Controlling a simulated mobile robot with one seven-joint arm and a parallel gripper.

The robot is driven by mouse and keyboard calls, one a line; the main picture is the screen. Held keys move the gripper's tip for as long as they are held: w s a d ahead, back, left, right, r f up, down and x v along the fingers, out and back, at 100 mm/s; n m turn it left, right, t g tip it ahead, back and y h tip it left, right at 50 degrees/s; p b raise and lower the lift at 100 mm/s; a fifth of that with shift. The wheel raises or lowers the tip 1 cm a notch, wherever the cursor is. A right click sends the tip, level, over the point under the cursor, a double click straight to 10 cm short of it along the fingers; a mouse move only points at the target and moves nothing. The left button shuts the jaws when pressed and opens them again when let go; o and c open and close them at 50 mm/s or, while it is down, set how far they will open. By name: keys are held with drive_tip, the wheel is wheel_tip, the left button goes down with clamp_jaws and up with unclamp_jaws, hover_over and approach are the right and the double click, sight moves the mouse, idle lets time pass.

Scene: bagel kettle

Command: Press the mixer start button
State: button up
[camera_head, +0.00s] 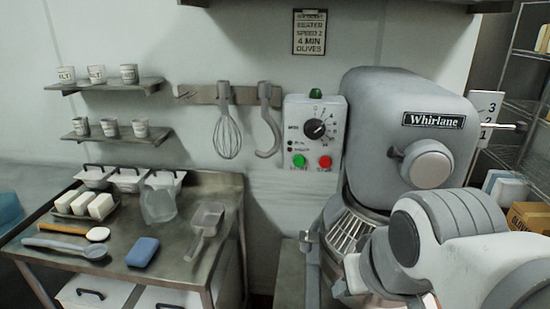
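The mixer (400,115), grey and marked "Whirlane", stands at the right with its head down over a wire guard (347,232). A light control panel (292,120) is on the wall side just left of the head. It has a black dial (315,129), a green button (299,161) at the lower left and a red button (325,162) at the lower right. Their small labels are too blurred to read. Both buttons are unobstructed in this view. My white and grey arm fills the lower right, in front of the mixer. I cannot make out my gripper's fingers.
A steel table (222,190) at the left holds a scoop (205,228), a clear jug (158,203), a blue sponge (143,252) and several tubs. A whisk (227,135) and a dough hook (267,120) hang left of the panel. A wire rack (530,100) stands far right.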

clamp_jaws()
idle(1.3)
